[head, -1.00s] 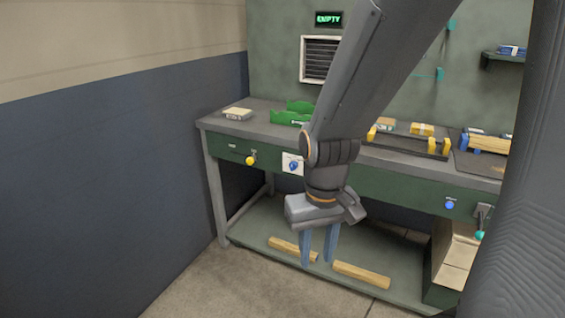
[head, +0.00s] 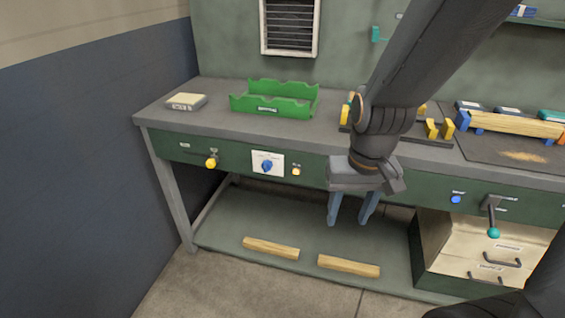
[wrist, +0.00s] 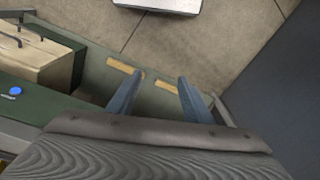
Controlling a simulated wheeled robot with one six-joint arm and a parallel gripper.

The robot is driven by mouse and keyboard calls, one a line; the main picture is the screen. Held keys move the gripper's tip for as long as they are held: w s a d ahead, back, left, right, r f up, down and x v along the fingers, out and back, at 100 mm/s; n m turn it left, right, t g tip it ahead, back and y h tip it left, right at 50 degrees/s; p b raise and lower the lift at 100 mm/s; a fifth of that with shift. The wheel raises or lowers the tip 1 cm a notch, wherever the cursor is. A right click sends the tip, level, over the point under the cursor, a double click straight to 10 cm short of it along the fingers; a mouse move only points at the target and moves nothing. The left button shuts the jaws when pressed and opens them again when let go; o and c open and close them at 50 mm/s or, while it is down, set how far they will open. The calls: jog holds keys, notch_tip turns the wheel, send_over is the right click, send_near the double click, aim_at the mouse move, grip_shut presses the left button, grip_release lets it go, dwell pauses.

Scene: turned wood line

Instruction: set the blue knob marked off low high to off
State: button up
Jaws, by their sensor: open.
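The blue knob (head: 266,166) sits on a white plate (head: 257,157) on the green front of the bench, left of my gripper in the head view. The plate's marks are too small to read, and I cannot tell which one the knob points to. My gripper (head: 349,222) is open and empty, with its fingers pointing down in front of the bench, to the right of the knob and below it. In the wrist view my gripper (wrist: 158,82) shows two spread fingers above the lower shelf and floor. The plated knob does not show there.
A yellow knob (head: 211,162) and a small orange-yellow control (head: 296,171) flank the plate. Farther right are another blue control (head: 456,199) and a teal-ended lever (head: 493,231). Wood pieces (head: 348,265) lie on the lower shelf. A drawer box (head: 480,255) stands at right.

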jog(key=w+a+f+m+t+b, duration=0.2)
jog(key=w+a+f+t+b, duration=0.15)
jog(key=w+a, duration=0.4)
jog(key=w+a+f+m+t+b, duration=0.1)
jog(key=w+a+f+t+b, duration=0.3)
jog(key=w, duration=0.6)
jog(key=m+t+h+b, duration=0.7)
jog(key=m+t+b, duration=0.1)
jog(key=b, duration=0.5)
send_near(266, 169)
jog(key=w, duration=0.2)
jog(key=x, duration=0.7)
jog(key=shift+w+d+b, duration=0.2)
jog(key=shift+d+b, duration=0.1)
jog(key=shift+d, duration=0.1)
jog(key=c, duration=1.1)
jog(key=shift+o, duration=0.2)
